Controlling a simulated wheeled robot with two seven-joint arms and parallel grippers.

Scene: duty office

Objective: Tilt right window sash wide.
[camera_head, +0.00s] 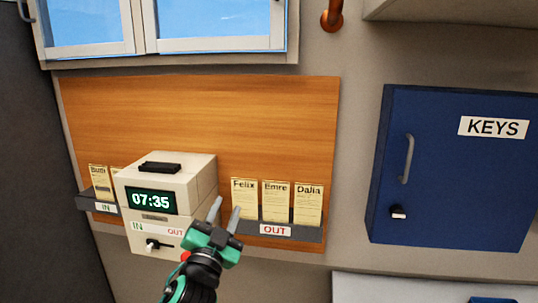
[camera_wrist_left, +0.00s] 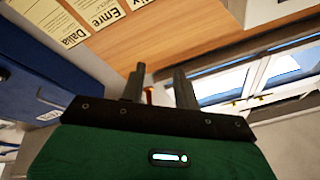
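The right window sash (camera_head: 217,24) shows at the top left in the head view, its pale frame around blue glass. Only the lower part of the window is in the picture, and the sash looks closed. The left sash (camera_head: 90,27) is beside it. The window also shows at the right in the left wrist view (camera_wrist_left: 266,73). My left gripper (camera_head: 226,213) is well below the window, in front of the time clock and the OUT rack. Its two fingers stand apart with nothing between them. My right gripper is not in view.
A time clock (camera_head: 166,203) reading 07:35 stands by a wooden board (camera_head: 200,110). An OUT rack (camera_head: 295,232) holds cards. A blue KEYS cabinet (camera_head: 455,170) sticks out at the right.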

